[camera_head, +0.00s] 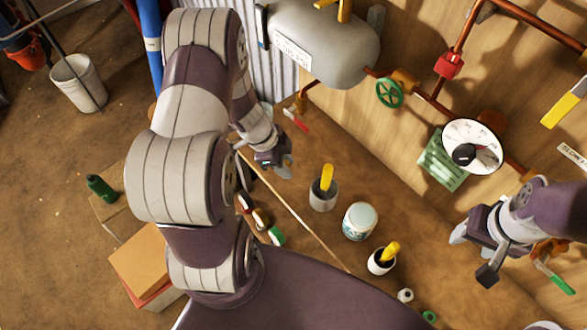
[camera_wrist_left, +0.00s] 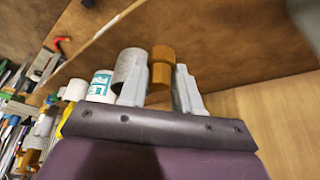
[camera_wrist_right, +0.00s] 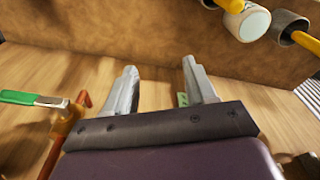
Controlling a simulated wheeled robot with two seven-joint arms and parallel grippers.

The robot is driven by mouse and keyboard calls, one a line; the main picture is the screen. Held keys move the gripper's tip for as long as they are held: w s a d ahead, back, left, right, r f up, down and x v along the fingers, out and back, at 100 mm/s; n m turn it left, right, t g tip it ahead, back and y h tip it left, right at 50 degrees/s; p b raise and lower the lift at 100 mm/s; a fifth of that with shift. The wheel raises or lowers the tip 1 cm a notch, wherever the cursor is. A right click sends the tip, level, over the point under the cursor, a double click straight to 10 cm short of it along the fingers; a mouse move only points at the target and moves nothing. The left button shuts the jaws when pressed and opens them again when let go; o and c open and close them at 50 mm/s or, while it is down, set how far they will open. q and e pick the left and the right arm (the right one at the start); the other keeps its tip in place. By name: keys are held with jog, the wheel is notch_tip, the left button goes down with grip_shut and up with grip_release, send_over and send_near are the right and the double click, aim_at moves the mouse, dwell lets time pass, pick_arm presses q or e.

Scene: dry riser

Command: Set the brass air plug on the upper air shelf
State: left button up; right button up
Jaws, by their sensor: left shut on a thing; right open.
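My left gripper (camera_head: 280,168) is in the middle of the head view, beside the wooden wall and below the grey tank. The left wrist view shows its two fingers (camera_wrist_left: 158,88) shut on the brass air plug (camera_wrist_left: 161,66), a short stepped brass-brown cylinder. The plug is not clear in the head view. My right gripper (camera_head: 471,254) is at the right, open and empty, over the brown surface; its fingers (camera_wrist_right: 160,82) also show apart in the right wrist view. I cannot pick out the upper air shelf with certainty.
A grey tank (camera_head: 318,40), green valve wheel (camera_head: 390,92), red fitting (camera_head: 449,65) and white gauge (camera_head: 472,135) are on the wooden wall. A grey cup (camera_head: 323,198), white jar (camera_head: 360,221) and smaller cup (camera_head: 380,262) stand on the brown surface.

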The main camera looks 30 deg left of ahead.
pick_arm(q)
jog(key=shift+w+d+f, duration=0.25)
jog(key=shift+w+f, duration=0.25)
jog(key=shift+f, duration=0.1)
jog(key=shift+w+d+f, duration=0.2)
jog(key=shift+w+f, duration=0.25)
jog(key=shift+f, duration=0.1)
notch_tip(320, 180, down, 4)
jog(key=shift+r+b, duration=0.2)
jog(key=shift+b, duration=0.1)
jog(key=shift+w+f, duration=0.1)
jog(key=shift+f, duration=0.2)
jog(key=shift+w+f, duration=0.1)
jog(key=shift+f, duration=0.15)
jog(key=o, duration=1.1)
jog(key=shift+f, duration=0.1)
jog(key=shift+c, duration=0.2)
